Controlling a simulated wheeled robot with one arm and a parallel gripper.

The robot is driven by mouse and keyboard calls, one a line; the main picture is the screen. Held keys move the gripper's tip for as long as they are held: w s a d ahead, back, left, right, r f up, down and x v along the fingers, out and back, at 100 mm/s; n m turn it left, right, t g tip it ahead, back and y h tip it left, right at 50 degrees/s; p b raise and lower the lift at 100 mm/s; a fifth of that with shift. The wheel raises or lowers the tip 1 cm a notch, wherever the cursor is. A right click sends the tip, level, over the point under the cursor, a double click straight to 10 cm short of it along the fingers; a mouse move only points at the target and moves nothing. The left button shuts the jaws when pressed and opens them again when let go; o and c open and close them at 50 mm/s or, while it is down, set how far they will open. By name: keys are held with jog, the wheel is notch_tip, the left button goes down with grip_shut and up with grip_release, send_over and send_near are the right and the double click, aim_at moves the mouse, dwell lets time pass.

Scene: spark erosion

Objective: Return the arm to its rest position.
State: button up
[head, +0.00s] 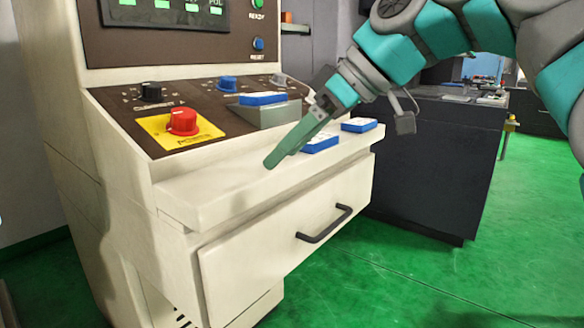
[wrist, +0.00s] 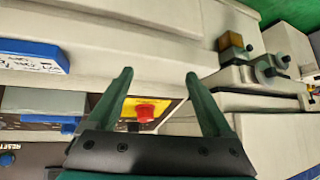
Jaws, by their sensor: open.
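My arm reaches in from the upper right in the head view. My gripper (head: 272,160) is over the pale front ledge (head: 205,190) of the machine, pointing down and to the left. In the wrist view my gripper (wrist: 158,76) shows two green fingers spread apart with nothing between them. The red knob (wrist: 145,112) on its yellow plate shows between and beyond the fingers. Whether the fingertips touch the ledge, I cannot tell.
A blue block (head: 262,99) lies on a grey sloped stand; two more, a nearer block (head: 320,143) and a farther block (head: 359,125), lie on the ledge. The red knob (head: 183,122) is left of my gripper. A drawer handle (head: 324,224) sticks out below. Green floor (head: 400,285) is clear at right.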

jog(key=s+d+f+m+g+h, duration=0.1)
jog(key=s+d+f+m, duration=0.3)
jog(key=s+f, duration=0.4)
jog(key=s+d+f+m+g+h, duration=0.2)
jog(key=s+f, duration=0.6)
jog(key=f, duration=0.9)
jog(key=s+d+f+m+g+h, duration=0.1)
jog(key=s+d+f+m+h, duration=0.4)
jog(key=f, duration=0.8)
jog(key=s+d+m, duration=0.2)
jog(key=s+d, duration=0.1)
jog(key=d, duration=0.1)
